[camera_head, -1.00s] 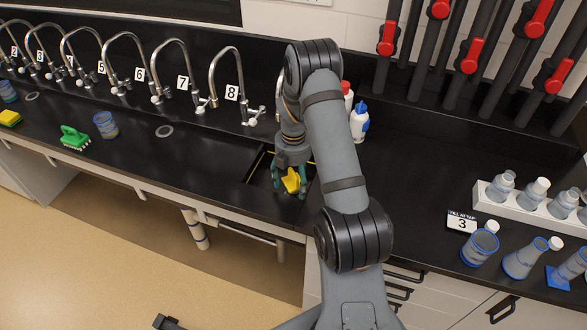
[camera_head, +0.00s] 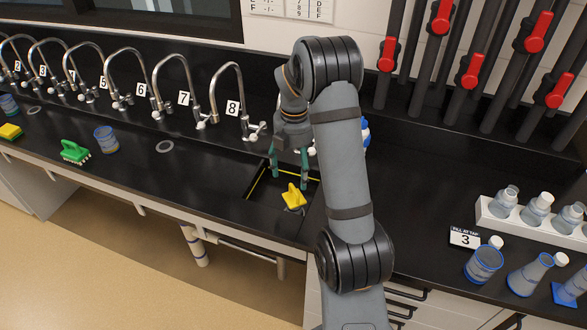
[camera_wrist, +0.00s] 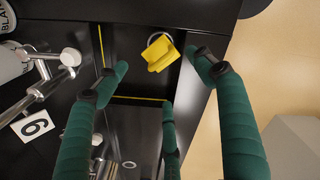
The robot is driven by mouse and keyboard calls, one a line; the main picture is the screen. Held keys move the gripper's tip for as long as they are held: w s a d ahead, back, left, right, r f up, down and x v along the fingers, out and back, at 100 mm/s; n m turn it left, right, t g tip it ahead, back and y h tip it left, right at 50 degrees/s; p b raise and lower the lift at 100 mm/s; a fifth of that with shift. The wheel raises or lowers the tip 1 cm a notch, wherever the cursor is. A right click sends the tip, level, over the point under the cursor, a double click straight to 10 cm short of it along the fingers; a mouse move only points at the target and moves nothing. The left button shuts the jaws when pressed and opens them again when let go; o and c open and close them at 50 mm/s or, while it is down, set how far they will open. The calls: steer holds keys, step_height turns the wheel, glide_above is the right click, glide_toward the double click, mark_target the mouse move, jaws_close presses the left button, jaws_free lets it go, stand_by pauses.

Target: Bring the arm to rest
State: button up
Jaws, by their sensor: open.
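My gripper (camera_head: 290,178) hangs over the dark sink basin in the head view, its green fingers spread and empty. Below and slightly in front of the fingertips, a yellow block-like thing (camera_head: 293,195) lies in the basin, apart from them. In the wrist view, the green fingers of my gripper (camera_wrist: 156,62) stand wide apart. The yellow thing (camera_wrist: 162,54) shows beyond their tips, by a round grey ring. My bent arm hides part of the counter and a bottle behind it.
Right are a white rack (camera_head: 490,222) of bottles, flasks, and red-handled pipes (camera_head: 473,69). The counter between brush and sink is mostly clear.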

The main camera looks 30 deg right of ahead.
mark_target(294, 197)
steer(key=shift+f, duration=0.15)
step_height(294, 197, down, 12)
steer(key=shift+f+p, duration=0.2)
steer(key=shift+p, duration=0.15)
steer(key=shift+w+r, duration=0.1)
steer(key=shift+r, duration=0.45)
steer(key=shift+s+r, duration=0.2)
steer(key=shift+r, duration=0.55)
